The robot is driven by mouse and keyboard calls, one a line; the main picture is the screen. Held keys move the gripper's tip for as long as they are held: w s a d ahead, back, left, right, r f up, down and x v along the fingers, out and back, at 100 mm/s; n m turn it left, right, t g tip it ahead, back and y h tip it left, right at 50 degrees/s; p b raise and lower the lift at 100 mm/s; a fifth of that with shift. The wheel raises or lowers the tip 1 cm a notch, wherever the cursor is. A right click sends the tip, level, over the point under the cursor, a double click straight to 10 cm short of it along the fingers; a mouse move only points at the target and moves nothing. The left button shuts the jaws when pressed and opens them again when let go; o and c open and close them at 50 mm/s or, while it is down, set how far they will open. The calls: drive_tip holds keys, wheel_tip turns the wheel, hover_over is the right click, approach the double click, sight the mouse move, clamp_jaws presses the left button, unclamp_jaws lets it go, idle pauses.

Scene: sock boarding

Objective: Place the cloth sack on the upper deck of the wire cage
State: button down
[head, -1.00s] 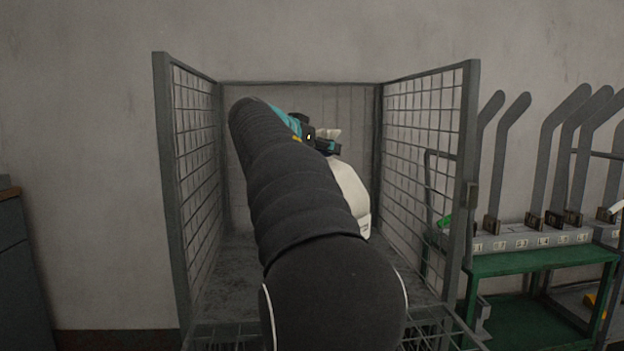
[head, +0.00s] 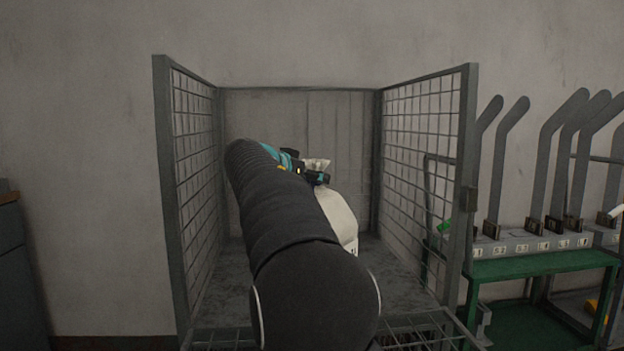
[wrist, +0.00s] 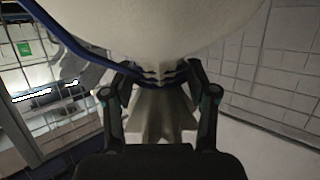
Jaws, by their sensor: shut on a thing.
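The off-white cloth sack (head: 338,216) is inside the wire cage (head: 470,130), partly hidden behind my arm in the head view. My gripper (head: 318,177) is shut on the gathered neck of the sack. In the wrist view my gripper (wrist: 160,85) has its fingers on both sides of the neck, with the sack's full body (wrist: 180,30) beyond them. The cage's upper deck (head: 395,275) is a grey surface between the mesh side walls. The sack's underside is mostly hidden, so I cannot tell whether it touches the deck.
Mesh walls stand close on the left (head: 195,170) and right (head: 420,150), with a solid back panel behind. The cage front is open. A green bench (head: 540,262) with several grey upright boards (head: 560,150) stands to the right. A dark cabinet (head: 15,270) is at the far left.

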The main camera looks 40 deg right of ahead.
drive_tip(key=shift+f, duration=0.1)
drive_tip(key=shift+c, duration=1.5)
unclamp_jaws()
drive_tip(key=shift+r, duration=0.25)
drive_tip(key=v, duration=1.2)
drive_tip(key=shift+f, duration=0.15)
